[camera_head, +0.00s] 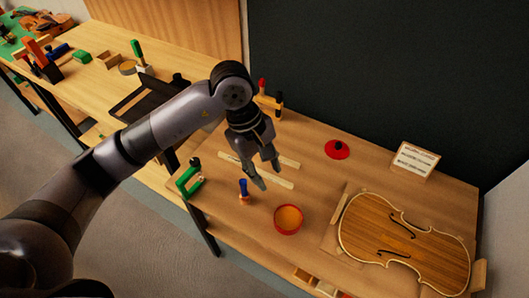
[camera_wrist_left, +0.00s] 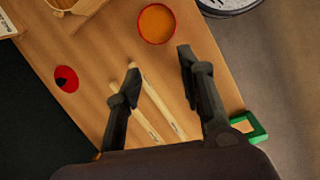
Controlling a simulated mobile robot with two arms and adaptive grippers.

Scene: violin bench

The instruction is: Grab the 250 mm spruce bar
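Two pale wooden bars lie side by side on the bench. In the head view, the near bar (camera_head: 284,183) and the far bar (camera_head: 289,163) are partly hidden by my left gripper (camera_head: 268,178). In the left wrist view, one bar (camera_wrist_left: 160,100) runs up between the fingers, and the other bar (camera_wrist_left: 147,124) lies beside it, partly behind a finger. I cannot tell which is the 250 mm spruce bar. My left gripper (camera_wrist_left: 158,62) is open and empty, its fingers pointing down over the bars. Its height above them is unclear. My right gripper is not in view.
A red-rimmed bowl (camera_head: 288,219), a blue-handled tool (camera_head: 243,188) and a green clamp (camera_head: 189,178) stand near the bars. A red disc (camera_head: 337,150) lies behind. A violin body (camera_head: 405,245) and a sign card (camera_head: 415,159) are at the right. A dark wall is behind.

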